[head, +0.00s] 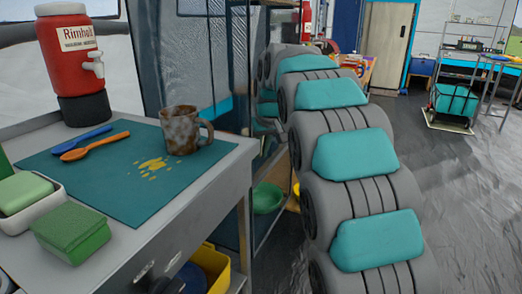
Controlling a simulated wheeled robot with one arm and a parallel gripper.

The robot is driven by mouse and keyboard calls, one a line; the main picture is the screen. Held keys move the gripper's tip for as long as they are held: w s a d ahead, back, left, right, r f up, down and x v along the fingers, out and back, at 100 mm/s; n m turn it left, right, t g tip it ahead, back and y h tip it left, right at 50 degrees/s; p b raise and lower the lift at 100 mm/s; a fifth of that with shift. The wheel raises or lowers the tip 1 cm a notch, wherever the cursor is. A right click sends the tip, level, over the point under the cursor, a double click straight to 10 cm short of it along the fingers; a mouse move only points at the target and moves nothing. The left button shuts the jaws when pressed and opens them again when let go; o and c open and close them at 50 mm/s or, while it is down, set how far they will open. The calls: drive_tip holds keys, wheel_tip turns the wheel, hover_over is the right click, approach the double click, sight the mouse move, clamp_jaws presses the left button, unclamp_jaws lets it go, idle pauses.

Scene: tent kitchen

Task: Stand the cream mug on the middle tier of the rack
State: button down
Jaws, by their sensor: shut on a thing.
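No plainly cream mug shows in the head view. A mottled brown and grey mug (183,132) stands upright on the teal mat (110,190), near the right end of the table, its handle to the right. A dark-framed rack (243,145) stands beyond the table, partly covered by my grey and teal padded arm. A green bowl (268,198) sits on a low shelf of it. The middle tier is mostly hidden.
A red drink dispenser (68,45), blue and orange spoons (95,146), a yellow spill and green boxes (70,232) are on the table (185,235). A yellow bin (212,268) is below. Open floor (465,200) lies to the right.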

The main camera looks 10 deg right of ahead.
drive_tip(key=c, duration=0.9)
unclamp_jaws()
drive_tip(key=v, duration=1.2)
drive_tip(key=s+f+g, duration=0.2)
drive_tip(key=s+f, duration=0.6)
drive_tip(key=s, duration=0.6)
drive_tip(key=s+f+m+g, duration=0.1)
drive_tip(key=s+f+g, duration=0.1)
drive_tip(key=s+f, duration=0.7)
drive_tip(key=s+f+g, duration=0.2)
drive_tip(key=s+f, duration=0.6)
drive_tip(key=s, duration=1.3)
drive_tip(key=shift+s+f+m+h, duration=0.1)
drive_tip(key=shift+f+m+h, duration=0.15)
drive_tip(key=shift+m+h, duration=0.15)
